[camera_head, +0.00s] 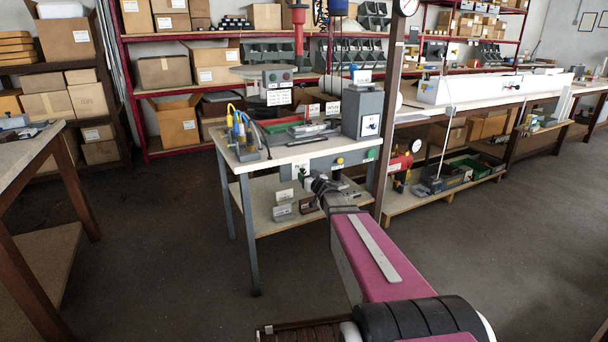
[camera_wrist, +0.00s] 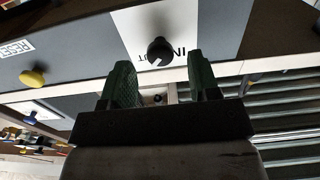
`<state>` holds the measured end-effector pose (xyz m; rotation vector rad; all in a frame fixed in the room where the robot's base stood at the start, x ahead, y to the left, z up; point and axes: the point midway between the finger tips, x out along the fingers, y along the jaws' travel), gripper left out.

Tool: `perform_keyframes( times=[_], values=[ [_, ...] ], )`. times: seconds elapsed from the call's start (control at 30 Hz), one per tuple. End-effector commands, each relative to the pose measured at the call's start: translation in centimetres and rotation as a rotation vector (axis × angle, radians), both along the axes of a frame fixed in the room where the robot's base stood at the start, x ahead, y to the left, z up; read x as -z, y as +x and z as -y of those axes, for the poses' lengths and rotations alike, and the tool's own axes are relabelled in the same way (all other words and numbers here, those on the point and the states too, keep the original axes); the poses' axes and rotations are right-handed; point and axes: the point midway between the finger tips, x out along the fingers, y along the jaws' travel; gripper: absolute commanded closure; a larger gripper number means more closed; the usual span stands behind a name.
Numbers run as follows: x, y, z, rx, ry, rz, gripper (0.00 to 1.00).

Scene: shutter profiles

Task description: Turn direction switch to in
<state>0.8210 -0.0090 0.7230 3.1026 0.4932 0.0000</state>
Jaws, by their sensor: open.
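The direction switch is a round black knob (camera_wrist: 160,51) on a white plate (camera_wrist: 140,22) in the wrist view. Upside-down lettering reads "IN" to its right; letters partly hidden to its left look like the end of "OUT". A pale mark on the knob faces lower left, towards those letters. My gripper (camera_wrist: 158,62) is open, its two green fingers apart on either side of the knob in the picture. I cannot tell whether they touch it. In the head view my gripper (camera_head: 318,184) is at the table's front panel, by the white plate (camera_head: 300,168).
A yellow button (camera_wrist: 33,77) by a "RESET" label sits left of the switch; it also shows in the head view (camera_head: 340,161). A green button (camera_head: 371,153) is further right. Small boxes stand on the lower shelf (camera_head: 262,222) under my gripper. A post (camera_head: 386,120) rises at the right.

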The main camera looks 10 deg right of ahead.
Motion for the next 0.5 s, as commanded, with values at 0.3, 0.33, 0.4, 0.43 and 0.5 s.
perform_keyframes(
  times=[0.3, 0.33, 0.4, 0.43, 0.5],
  values=[
    [0.0, 3.2, -1.0, 0.001, 0.0, 0.0, 0.44],
    [0.0, 3.2, -1.0, 0.001, 0.0, 0.0, 0.44],
    [-0.1, 3.2, -1.0, 0.001, 0.0, 0.0, 0.44],
    [-0.1, 3.1, -1.0, 0.001, 0.0, 0.0, 0.44],
    [0.0, 3.1, -1.0, 0.001, 0.0, 0.0, 0.44]
  ],
)
